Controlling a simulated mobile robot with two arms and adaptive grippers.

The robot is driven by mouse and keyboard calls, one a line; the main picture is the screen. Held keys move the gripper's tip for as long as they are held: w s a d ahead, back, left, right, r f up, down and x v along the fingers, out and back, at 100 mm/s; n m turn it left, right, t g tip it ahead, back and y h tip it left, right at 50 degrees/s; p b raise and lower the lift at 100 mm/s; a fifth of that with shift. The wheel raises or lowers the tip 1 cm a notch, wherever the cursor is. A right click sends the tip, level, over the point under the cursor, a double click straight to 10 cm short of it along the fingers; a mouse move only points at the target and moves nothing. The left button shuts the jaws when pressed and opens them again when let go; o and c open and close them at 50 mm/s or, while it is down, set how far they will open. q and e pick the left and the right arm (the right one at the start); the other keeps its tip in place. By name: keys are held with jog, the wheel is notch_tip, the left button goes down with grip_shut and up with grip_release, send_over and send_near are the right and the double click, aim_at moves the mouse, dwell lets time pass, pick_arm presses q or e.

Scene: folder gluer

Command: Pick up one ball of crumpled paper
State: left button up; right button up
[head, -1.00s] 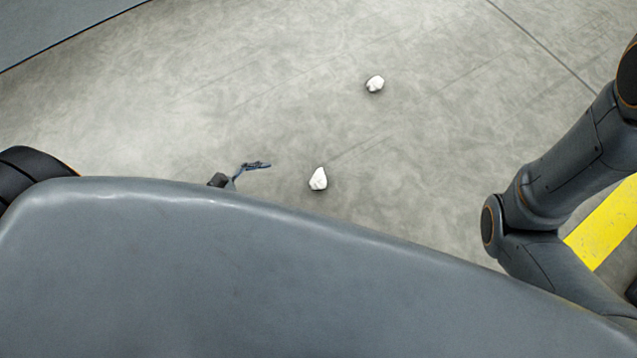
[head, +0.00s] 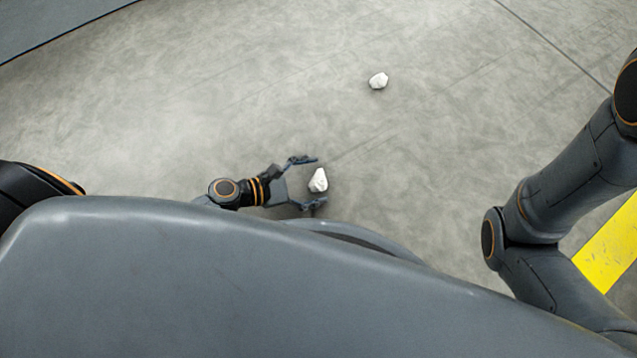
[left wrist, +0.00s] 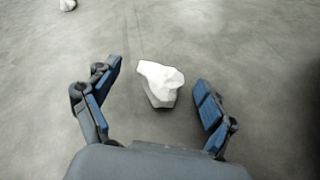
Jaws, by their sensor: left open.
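A white ball of crumpled paper (head: 318,180) lies on the grey floor just in front of my body. My left gripper (head: 312,181) is open, with its two fingers on either side of that ball in the head view. In the left wrist view the same ball (left wrist: 160,84) sits between and slightly beyond the open fingertips (left wrist: 158,78), touching neither finger visibly. A second white ball (head: 378,81) lies farther off on the floor; it also shows at the top left of the left wrist view (left wrist: 68,5). My right gripper is not in view.
The concrete floor (head: 230,90) around both balls is clear. A yellow floor stripe (head: 610,235) runs at the right, beyond my right arm. A grey surface with a dark edge (head: 50,22) fills the top left corner.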

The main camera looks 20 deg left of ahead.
pick_arm(q)
jog(key=shift+w+d+f, duration=0.15)
jog(key=shift+w+d, duration=0.05)
jog(key=shift+d, duration=0.05)
jog(key=c, duration=0.9)
jog(key=shift+c, duration=0.2)
